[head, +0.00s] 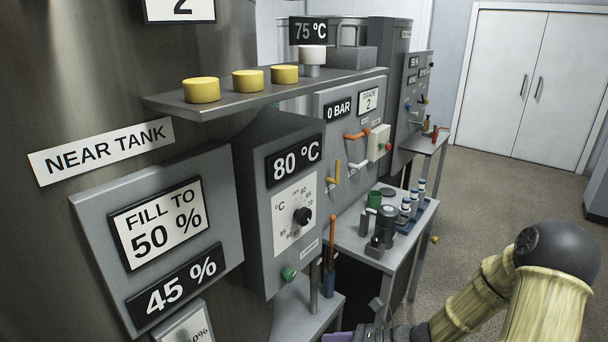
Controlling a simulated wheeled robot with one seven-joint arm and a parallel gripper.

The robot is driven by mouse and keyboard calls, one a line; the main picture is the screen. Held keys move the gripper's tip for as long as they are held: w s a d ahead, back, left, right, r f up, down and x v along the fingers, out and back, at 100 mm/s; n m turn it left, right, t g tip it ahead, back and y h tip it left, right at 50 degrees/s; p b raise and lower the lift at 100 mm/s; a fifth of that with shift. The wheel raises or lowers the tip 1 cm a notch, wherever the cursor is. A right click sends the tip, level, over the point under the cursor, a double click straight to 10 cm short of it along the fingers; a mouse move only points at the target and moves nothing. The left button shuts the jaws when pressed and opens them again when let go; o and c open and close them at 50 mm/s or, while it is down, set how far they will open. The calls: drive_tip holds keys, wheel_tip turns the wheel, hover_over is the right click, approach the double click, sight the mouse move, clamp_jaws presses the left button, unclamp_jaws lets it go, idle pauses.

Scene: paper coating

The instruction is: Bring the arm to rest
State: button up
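My arm comes in from the lower right, with a bent joint near the right edge and a pale link running down and left. My gripper (368,325) is at the bottom edge, in front of the grey tables, and is mostly cut off by the frame. One grey part of it sticks up, but its fingertips and any gap between them do not show clearly. A small purple patch (338,337) shows beside it at the edge; I cannot tell what it is.
A near tank with a 45 % display (176,284) fills the left. An 80 °C control box (296,165) stands beside it. A shelf (240,100) carries yellow caps. A side table (345,238) holds bottles and dark vessels. Open floor (480,200) reaches white double doors (530,85).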

drive_tip(key=s+d+n+g+h, duration=0.45)
drive_tip(key=s+n+h, duration=0.4)
drive_tip(key=n, duration=0.55)
drive_tip(key=d+r+n+t+h, duration=0.4)
drive_tip(key=r+n+h, duration=0.1)
drive_tip(key=n, duration=0.6)
drive_tip(key=shift+w+d+r, duration=0.35)
drive_tip(key=shift+w+r, duration=0.05)
drive_tip(key=shift+r, duration=0.2)
